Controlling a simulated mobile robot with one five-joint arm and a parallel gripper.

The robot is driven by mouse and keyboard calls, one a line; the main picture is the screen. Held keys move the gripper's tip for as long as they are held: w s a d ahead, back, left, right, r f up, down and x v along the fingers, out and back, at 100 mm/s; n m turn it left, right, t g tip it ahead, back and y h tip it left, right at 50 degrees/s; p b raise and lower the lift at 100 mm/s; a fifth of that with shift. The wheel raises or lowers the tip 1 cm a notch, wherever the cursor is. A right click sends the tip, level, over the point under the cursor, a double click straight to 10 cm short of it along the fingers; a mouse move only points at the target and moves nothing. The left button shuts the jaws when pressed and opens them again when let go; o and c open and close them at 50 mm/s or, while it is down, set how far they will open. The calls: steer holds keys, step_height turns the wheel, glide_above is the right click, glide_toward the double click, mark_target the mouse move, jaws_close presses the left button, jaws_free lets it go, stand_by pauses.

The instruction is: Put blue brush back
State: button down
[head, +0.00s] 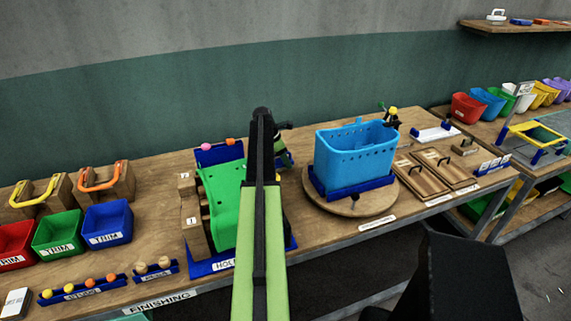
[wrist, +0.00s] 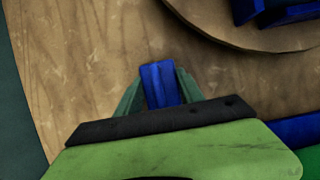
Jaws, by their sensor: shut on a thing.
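My gripper (wrist: 160,88) is shut on a blue piece, the blue brush (wrist: 161,82), which shows between the two dark green fingers in the wrist view. Only a short blue ridged part of it shows; I see no bristles, and I cannot tell whether it touches the wooden bench top. In the head view my arm crosses the middle of the picture and largely hides the gripper, which is behind it near the back of the bench, left of the blue bin.
A blue bin (head: 356,150) stands on a round wooden turntable (head: 350,203) to the right. A green bin (head: 222,203) sits in a blue-based fixture to the left. Trim bins (head: 107,223) stand farther left. Wooden boards (head: 447,168) lie at the right.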

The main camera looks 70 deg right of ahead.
steer(key=shift+f, duration=0.2)
steer(key=c, duration=0.7)
jaws_free()
steer(key=shift+r, duration=0.1)
steer(key=p+v, duration=0.5)
steer(key=v, duration=0.1)
steer(key=p+v, duration=0.5)
steer(key=shift+s+r+p, duration=0.1)
steer(key=shift+r+p, duration=0.3)
steer(key=shift+r, duration=0.05)
steer(key=shift+a+r, duration=0.1)
steer(key=shift+r, duration=0.15)
steer(key=shift+w+f, duration=0.1)
steer(key=shift+w, duration=0.15)
